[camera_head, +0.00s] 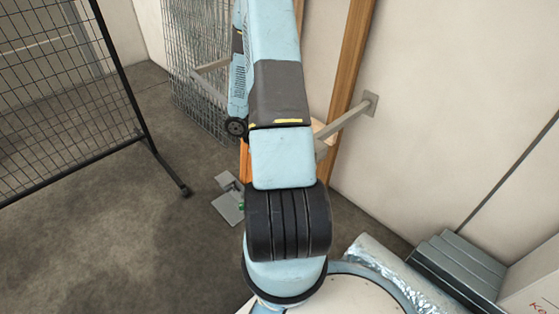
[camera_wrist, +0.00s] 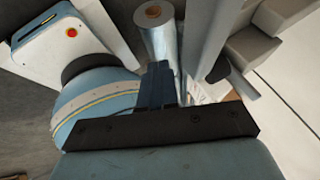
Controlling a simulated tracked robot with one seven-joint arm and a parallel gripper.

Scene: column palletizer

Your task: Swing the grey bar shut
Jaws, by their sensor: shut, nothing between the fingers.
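In the head view a grey bar (camera_head: 345,118) reaches out from a square plate on the right wall, slanting down and left until my arm hides it. Grey bar pieces (camera_head: 208,68) also show left of my arm by the wire mesh; I cannot tell whether they join it. My gripper is hidden in the head view behind my arm. In the wrist view my gripper (camera_wrist: 158,84) is shut with nothing between its fingers. A grey post-like piece (camera_wrist: 212,45) shows just right of the fingers; I cannot tell whether it is the bar or whether they touch.
Tall wooden boards (camera_head: 352,55) stand by the wall behind the bar. Wire mesh panels (camera_head: 195,50) stand at the back. A black mesh fence (camera_head: 60,90) is at the left. Grey stepped blocks (camera_head: 460,265) lie at the lower right. Floor (camera_head: 120,225) is open between fence and arm.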

